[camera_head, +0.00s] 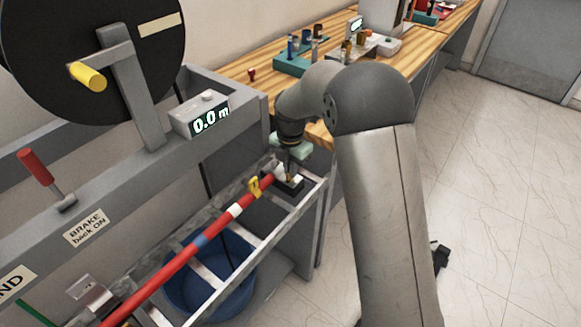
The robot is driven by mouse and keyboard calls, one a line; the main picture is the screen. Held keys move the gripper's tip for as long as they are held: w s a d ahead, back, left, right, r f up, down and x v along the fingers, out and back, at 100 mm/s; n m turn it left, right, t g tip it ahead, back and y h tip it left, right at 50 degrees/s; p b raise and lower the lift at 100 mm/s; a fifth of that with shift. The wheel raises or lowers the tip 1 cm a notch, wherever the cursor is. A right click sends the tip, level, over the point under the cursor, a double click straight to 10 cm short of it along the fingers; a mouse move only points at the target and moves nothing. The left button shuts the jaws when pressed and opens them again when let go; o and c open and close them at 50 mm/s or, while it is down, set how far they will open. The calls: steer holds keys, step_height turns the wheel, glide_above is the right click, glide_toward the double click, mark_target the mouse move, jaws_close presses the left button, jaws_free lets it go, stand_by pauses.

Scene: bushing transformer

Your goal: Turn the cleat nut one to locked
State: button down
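My arm reaches down over the rack, with my gripper (289,172) low at the rack's far end. The gripper is small and partly hidden by my wrist, so I cannot tell whether its fingers are open or shut. It is over or at a small black block (291,188) on the rack, where a pale piece also shows. A yellow clamp-like part (255,187) sits around the red cable (170,268) just left of the block. I cannot make out the cleat nut itself or its position.
A black reel (60,50) with a yellow handle (88,76) stands at left, beside a display (205,118) reading 0.0 m. A red lever (36,167) stands near the "BRAKE back ON" label. A blue bucket (240,285) is under the rack. A wooden bench (235,72) stands behind.

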steer(key=shift+m, duration=0.3)
steer(key=m+b, duration=0.1)
steer(key=m, duration=0.4)
steer(key=m+b, duration=0.1)
steer(key=m, duration=0.4)
steer(key=shift+m, duration=0.3)
steer(key=m, duration=0.6)
steer(key=shift+r+m+b, duration=0.1)
steer(key=shift+m+b, duration=0.2)
steer(key=shift+b, duration=0.05)
steer(key=c, duration=1.6)
jaws_free()
steer(key=shift+o, duration=0.2)
step_height(320, 180, up, 17)
steer(key=shift+r, duration=0.2)
